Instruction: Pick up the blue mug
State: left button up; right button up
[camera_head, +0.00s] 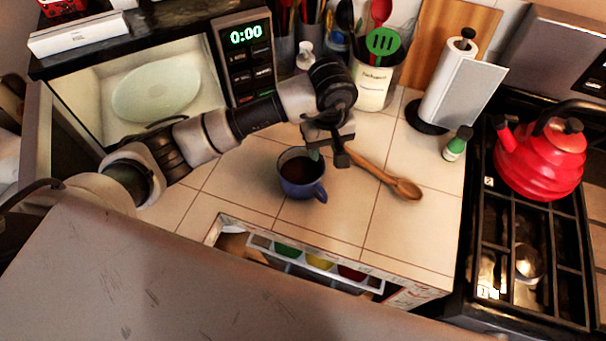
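The blue mug (298,190) stands upright on the tiled counter, with a dark inside and its handle toward the lower right. My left arm comes in from the left, behind the mug. My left gripper (328,157) points down just above and behind the mug's back right rim. Its fingers are small and dark here, so I cannot tell how far apart they are or whether they touch the rim. My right gripper is not in view.
A wooden spoon (385,176) lies right of the mug. A utensil crock (374,88), paper towel roll (462,85) and small green-capped bottle (457,143) stand behind. A microwave (245,62) is at the back left. A red kettle (540,160) sits on the stove. An open drawer (300,262) is in front.

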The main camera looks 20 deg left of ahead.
aim_at(322, 167)
pick_arm(q)
notch_tip(322, 167, down, 3)
jog(key=shift+f+p, duration=0.15)
jog(key=shift+p, duration=0.15)
notch_tip(322, 167, down, 5)
jog(key=p, duration=0.2)
jog(key=shift+a+p, duration=0.1)
jog(key=shift+p, duration=0.2)
jog(key=shift+w+f, duration=0.15)
jog(key=shift+f, duration=0.05)
grip_shut()
